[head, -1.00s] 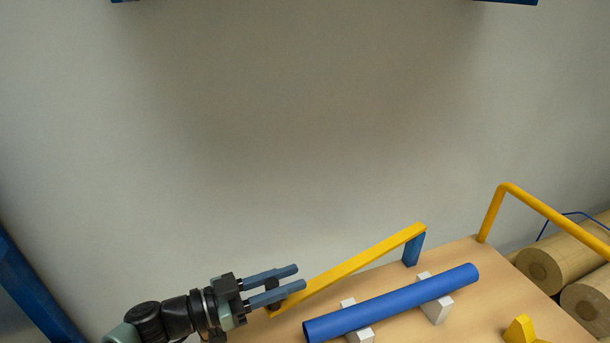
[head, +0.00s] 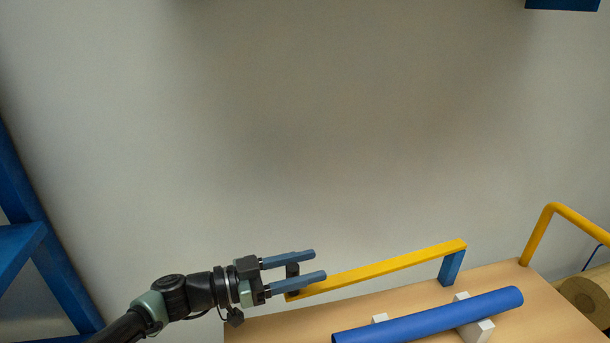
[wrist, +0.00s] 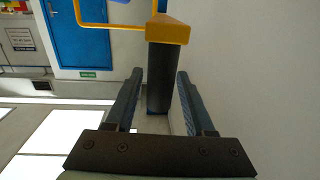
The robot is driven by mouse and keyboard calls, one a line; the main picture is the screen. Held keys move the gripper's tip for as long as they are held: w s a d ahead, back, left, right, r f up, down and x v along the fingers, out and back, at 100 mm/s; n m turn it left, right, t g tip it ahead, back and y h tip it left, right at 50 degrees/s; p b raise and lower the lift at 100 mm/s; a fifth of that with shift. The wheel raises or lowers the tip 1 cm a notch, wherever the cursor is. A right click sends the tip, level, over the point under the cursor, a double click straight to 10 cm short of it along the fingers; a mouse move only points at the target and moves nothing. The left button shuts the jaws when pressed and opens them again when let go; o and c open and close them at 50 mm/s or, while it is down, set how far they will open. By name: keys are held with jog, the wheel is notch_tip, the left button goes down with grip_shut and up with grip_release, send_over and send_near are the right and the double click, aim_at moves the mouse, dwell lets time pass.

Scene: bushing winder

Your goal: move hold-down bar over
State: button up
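The hold-down bar is a long yellow bar (head: 390,268) above the table, its right end over a blue post (head: 452,267). At its left end is a dark upright handle (head: 293,284). My gripper (head: 319,265) is at that end, pointing right, with one finger on each side of the handle. In the wrist view the handle (wrist: 161,75) stands between the two open fingers, with visible gaps on both sides. The yellow bar's end (wrist: 168,30) shows at the handle's top in that view. A blue tube (head: 440,315) lies in front of the bar.
White blocks (head: 482,330) support the blue tube on the wooden table (head: 555,300). A yellow tubular rail (head: 580,218) stands at the right, with a wooden roll (head: 588,300) beyond. A grey wall is close behind. Blue frame posts (head: 30,210) stand at the left.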

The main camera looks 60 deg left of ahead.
jog(key=shift+r, duration=0.1)
jog(key=s, duration=0.4)
jog(key=s+a, duration=0.1)
jog(key=s, duration=0.3)
jog(key=s+a, duration=0.1)
jog(key=s, duration=0.3)
jog(key=shift+s+b, duration=0.35)
